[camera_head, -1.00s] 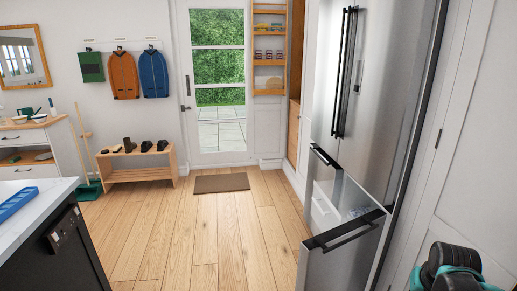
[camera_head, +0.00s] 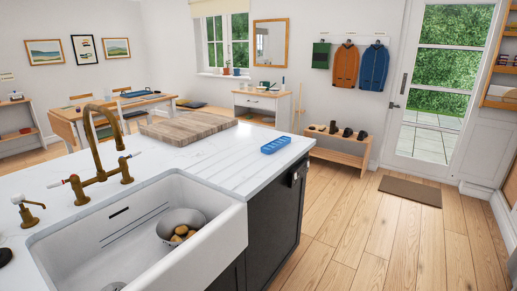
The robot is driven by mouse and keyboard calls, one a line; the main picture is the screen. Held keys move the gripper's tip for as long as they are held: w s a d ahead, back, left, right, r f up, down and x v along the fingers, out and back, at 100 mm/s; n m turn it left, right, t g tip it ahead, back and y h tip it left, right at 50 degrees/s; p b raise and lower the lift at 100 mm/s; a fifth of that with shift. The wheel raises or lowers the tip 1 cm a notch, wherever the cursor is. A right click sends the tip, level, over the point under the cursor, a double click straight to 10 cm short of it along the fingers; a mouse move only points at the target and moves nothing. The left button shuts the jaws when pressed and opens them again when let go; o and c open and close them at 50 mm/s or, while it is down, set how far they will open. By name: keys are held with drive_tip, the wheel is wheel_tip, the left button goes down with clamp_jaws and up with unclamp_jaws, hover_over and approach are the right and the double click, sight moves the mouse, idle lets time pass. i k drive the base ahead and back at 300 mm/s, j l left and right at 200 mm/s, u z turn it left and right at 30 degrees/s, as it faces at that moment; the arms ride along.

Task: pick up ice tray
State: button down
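A blue ice tray (camera_head: 275,145) lies flat on the white counter (camera_head: 215,155) of the island, close to its right edge and behind the sink. Nothing touches it and its top is uncovered. My gripper does not show in the head view now, so its state and its distance from the tray are hidden.
A white sink (camera_head: 225,245) holding a metal pot (camera_head: 178,222) and a tall brass tap (camera_head: 97,165) stand in front of the tray. A wooden board (camera_head: 187,127) lies behind it to the left. Wooden floor (camera_head: 370,235) is clear right of the island.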

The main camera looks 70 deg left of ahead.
sight(270, 148)
drive_tip(key=k+u, duration=0.15)
drive_tip(key=u, duration=0.3)
drive_tip(key=k+u, duration=0.1)
drive_tip(key=u, duration=0.35)
drive_tip(key=k+j+u, duration=0.1)
drive_tip(key=u, duration=0.35)
drive_tip(key=i+u, duration=0.25)
drive_tip(key=u, duration=0.15)
drive_tip(key=i+l+u, duration=0.1)
drive_tip(key=i+u, duration=0.15)
drive_tip(key=u, duration=0.2)
drive_tip(key=i+l+u, duration=0.15)
drive_tip(key=u, duration=0.25)
drive_tip(key=i+l, duration=0.75)
